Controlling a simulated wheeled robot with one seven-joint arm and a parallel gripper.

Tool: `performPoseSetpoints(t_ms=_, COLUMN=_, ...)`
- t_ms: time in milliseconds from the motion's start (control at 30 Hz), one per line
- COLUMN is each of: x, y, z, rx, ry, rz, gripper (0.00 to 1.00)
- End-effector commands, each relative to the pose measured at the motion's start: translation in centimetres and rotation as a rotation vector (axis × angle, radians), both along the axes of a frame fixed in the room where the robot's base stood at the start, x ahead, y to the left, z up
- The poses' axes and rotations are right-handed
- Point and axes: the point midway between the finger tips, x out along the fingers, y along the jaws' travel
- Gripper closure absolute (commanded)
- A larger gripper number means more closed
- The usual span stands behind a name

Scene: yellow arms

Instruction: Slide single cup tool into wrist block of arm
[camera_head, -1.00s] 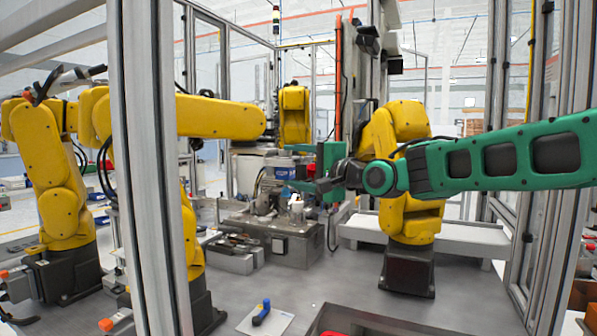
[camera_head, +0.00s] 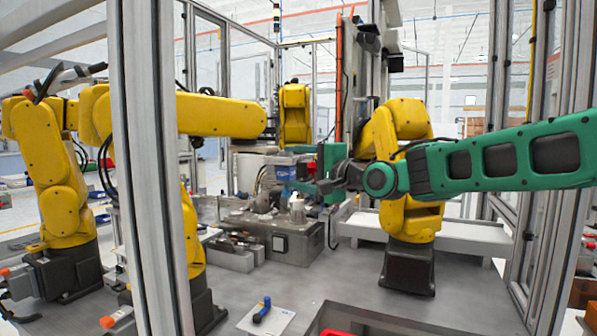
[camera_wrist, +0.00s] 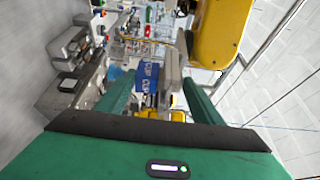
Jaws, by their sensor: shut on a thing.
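My green gripper (camera_head: 320,172) is at the centre of the head view, in front of the right yellow arm. In the wrist view its two green fingers (camera_wrist: 158,92) close around a blue block with white "CUP" lettering (camera_wrist: 148,77), which I take to be the single cup tool. The blue block (camera_head: 286,172) also shows left of the fingers in the head view. A grey block (camera_wrist: 171,68) lies against its right side in the wrist view, near a yellow arm (camera_wrist: 218,32). I cannot tell whether the tool and grey block are joined; the contact faces are hidden.
Yellow arms stand at left (camera_head: 62,185) and right (camera_head: 408,215). A metal frame post (camera_head: 150,170) rises at near left. A grey fixture (camera_head: 290,240) stands below my gripper. A blue-handled tool (camera_head: 262,310) lies on a white plate. The grey table front is mostly clear.

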Motion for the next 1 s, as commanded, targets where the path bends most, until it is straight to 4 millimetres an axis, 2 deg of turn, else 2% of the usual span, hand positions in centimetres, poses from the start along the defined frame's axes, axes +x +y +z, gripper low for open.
performPoseSetpoints(t_ms=33, x=0.0, y=0.0, z=0.1, rx=0.001, ry=-0.001, rz=0.000, gripper=0.35)
performPoseSetpoints(t_ms=100, x=0.0, y=0.0, z=0.1, rx=0.001, ry=-0.001, rz=0.000, gripper=0.18)
performPoseSetpoints(t_ms=433, x=0.0, y=-0.1, z=-0.1, rx=-0.001, ry=0.002, rz=0.000, gripper=0.18)
performPoseSetpoints(t_ms=567, x=-0.7, y=-0.7, z=0.0, rx=-0.001, ry=0.001, rz=-0.001, gripper=0.18)
performPoseSetpoints(t_ms=1000, x=-5.9, y=-6.4, z=0.0, rx=0.001, ry=-0.002, rz=-0.002, gripper=0.18)
